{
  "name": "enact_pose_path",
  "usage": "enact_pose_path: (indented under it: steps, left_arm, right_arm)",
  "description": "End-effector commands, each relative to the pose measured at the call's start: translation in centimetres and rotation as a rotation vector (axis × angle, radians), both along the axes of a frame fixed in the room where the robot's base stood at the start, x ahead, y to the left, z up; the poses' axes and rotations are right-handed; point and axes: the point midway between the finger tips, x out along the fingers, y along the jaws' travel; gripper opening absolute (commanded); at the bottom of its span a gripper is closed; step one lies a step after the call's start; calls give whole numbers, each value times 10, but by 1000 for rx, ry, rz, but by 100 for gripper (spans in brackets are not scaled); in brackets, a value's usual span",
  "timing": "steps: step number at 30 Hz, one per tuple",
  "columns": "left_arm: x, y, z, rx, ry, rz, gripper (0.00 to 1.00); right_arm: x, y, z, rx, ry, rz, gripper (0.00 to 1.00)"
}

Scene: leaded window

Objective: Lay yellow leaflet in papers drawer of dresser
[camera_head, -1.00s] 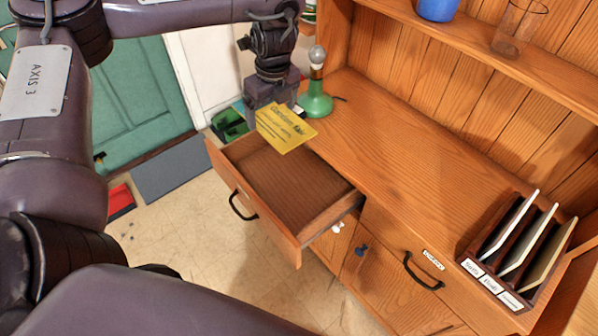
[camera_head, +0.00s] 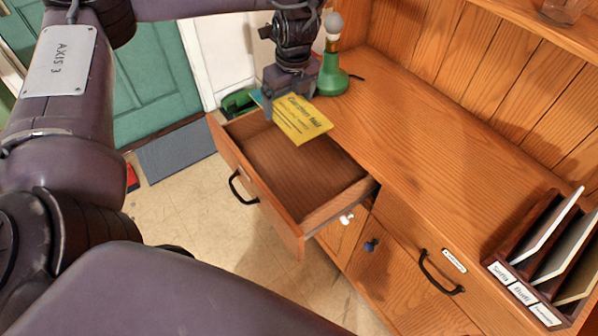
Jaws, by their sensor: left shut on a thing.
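The yellow leaflet (camera_head: 302,121) has dark print on its face. The dresser (camera_head: 420,150) is orange-brown wood. My right gripper is not in view.
A green lamp (camera_head: 331,76) with a bare bulb stands on the dresser top close behind my left gripper. A sorter (camera_head: 500,248) with labelled slots stands at the right. A closed drawer with a black handle (camera_head: 440,274) is below it. The middle of the top is clear.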

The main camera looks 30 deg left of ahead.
Motion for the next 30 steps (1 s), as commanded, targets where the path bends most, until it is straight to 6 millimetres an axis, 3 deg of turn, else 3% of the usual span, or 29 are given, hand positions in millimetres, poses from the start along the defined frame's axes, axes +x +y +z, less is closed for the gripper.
enact_pose_path:
  steps: [1,8,19,30]
  left_arm:
    - [0,0,-12,0,-1,0,68]
    - [-1,0,-41,-2,4,0,68]
    - [-2,0,-140,-1,5,3,68]
    - [-1,0,-181,2,1,0,68]
  right_arm:
    - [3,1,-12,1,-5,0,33]
    - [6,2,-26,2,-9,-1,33]
    - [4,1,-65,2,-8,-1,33]
    - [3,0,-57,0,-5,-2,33]
